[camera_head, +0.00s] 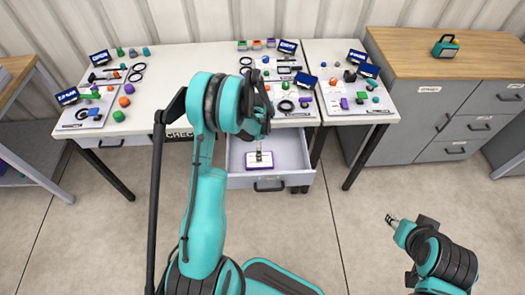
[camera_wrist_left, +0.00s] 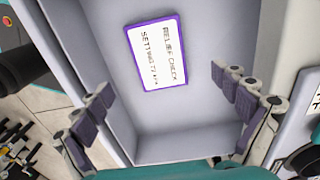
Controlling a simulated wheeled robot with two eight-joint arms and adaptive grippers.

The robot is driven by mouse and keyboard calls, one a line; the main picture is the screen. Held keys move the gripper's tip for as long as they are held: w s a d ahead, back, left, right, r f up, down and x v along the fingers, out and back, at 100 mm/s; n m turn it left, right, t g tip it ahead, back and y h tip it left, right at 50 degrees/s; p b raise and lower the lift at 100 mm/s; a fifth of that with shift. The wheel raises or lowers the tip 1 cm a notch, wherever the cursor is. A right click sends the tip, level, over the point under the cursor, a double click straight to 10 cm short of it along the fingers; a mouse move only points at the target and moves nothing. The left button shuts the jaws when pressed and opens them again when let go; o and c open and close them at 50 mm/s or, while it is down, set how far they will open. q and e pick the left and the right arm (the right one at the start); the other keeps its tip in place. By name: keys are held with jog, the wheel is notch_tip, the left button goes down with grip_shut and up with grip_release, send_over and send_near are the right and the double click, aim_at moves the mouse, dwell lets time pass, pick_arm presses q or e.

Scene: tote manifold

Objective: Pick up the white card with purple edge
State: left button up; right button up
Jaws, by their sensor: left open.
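The white card with a purple edge (camera_wrist_left: 157,52) lies flat in an open drawer, with black text on it. In the head view the card (camera_head: 250,163) is partly covered by my left gripper (camera_head: 260,154). In the left wrist view my left gripper (camera_wrist_left: 165,110) is open and empty, its two padded fingers spread wide. The card lies beyond the fingertips, between them in the picture, and is not held. My right gripper (camera_head: 392,219) is over the floor at the lower right, far from the card; its jaws are too small to read.
The drawer (camera_head: 292,162) is pulled out below a white table; its walls surround the card. Tools, coloured parts and small blue signs cover the tabletop (camera_head: 196,62). A grey cabinet (camera_head: 408,137) with a wooden top stands at right. Open floor lies in front.

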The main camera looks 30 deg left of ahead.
pick_arm(q)
notch_tip(320, 180, down, 2)
jog(key=shift+s+d+f+b, duration=0.1)
jog(key=shift+b, duration=0.3)
notch_tip(320, 180, down, 5)
jog(key=shift+f+b, duration=0.15)
jog(key=shift+b, duration=1)
jog(key=shift+c, duration=0.3)
jog(key=c, duration=1.2)
